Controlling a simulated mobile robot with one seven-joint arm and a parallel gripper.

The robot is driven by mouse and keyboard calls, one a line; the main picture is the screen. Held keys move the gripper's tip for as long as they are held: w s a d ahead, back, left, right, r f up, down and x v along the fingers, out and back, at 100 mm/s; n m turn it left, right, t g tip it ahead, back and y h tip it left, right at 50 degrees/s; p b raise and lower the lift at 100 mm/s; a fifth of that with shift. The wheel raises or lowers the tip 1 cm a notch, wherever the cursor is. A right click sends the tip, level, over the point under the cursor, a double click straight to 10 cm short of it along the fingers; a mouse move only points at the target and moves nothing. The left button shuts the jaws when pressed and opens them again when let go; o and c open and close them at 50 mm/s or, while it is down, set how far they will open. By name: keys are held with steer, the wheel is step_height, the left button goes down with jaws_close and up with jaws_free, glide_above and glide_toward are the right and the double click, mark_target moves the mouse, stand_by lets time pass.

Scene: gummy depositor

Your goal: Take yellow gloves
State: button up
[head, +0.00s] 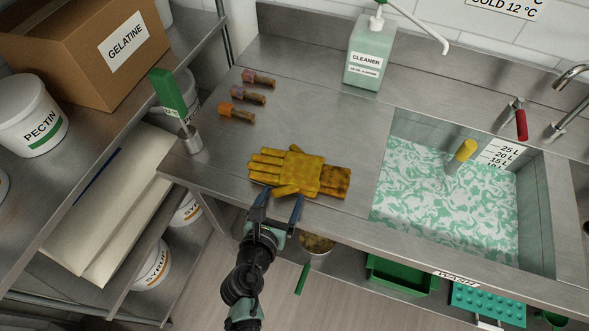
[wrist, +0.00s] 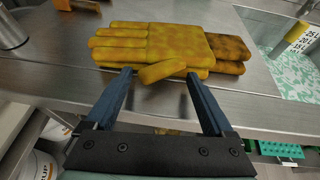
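The yellow gloves (head: 290,171) lie flat, stacked on the steel counter near its front edge, fingers to the left and brown-stained cuffs to the right. They also fill the upper middle of the wrist view (wrist: 165,46). My gripper (head: 279,195) is at the counter's front edge, just in front of the gloves. In the wrist view my gripper (wrist: 159,73) is open, its two blue fingers spread with the glove's thumb near the gap between the tips. Nothing is held. I cannot tell whether the fingertips touch the gloves.
Right of the gloves is a sink (head: 440,205) with green-white foamy liquid. A cleaner bottle (head: 370,55) stands behind. Several small brushes (head: 248,95) lie at the back left. A green-handled tool (head: 170,93) stands in a metal holder (head: 189,139) at the left corner.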

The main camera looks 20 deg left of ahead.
steer(key=c, duration=0.4)
step_height(320, 180, up, 10)
steer(key=p, duration=0.3)
steer(key=o, duration=0.9)
jaws_close()
